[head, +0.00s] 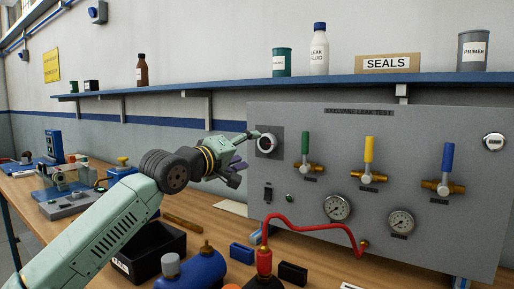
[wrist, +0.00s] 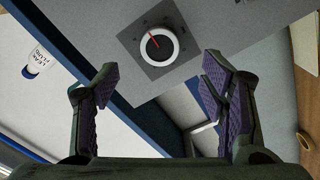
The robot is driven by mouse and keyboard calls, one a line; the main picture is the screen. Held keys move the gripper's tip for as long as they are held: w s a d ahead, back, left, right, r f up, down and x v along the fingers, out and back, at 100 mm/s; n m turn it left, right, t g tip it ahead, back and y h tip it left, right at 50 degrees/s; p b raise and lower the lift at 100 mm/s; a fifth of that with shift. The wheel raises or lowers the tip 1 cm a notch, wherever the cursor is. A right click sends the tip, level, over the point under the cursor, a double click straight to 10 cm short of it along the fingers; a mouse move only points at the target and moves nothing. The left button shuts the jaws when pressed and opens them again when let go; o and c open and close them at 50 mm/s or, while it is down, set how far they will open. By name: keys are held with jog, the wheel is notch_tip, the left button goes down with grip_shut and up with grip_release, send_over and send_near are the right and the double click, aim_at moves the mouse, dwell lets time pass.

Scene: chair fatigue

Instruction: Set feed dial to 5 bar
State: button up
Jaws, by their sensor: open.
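The feed dial (wrist: 159,45) shows in the wrist view as a dark round knob with a white rim and a red pointer, on a dark square plate with tick marks. In the head view the dial (head: 267,143) sits at the upper left of the grey test panel (head: 300,118). My gripper (wrist: 161,82) is open and empty, its purple-padded fingers spread on both sides below the dial in the wrist view, apart from it. In the head view my gripper (head: 238,166) is just left of the dial. The numbers on the dial are too small to read.
Green (head: 305,143), yellow (head: 369,150) and blue (head: 447,158) valve handles and two gauges (head: 337,207) are right of the dial. A blue-edged shelf (head: 230,84) runs above the panel. A red hose (head: 315,227) and a black bin (head: 150,250) are below.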

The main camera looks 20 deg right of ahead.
jog(key=v, duration=0.3)
jog(key=shift+s+a, duration=0.25)
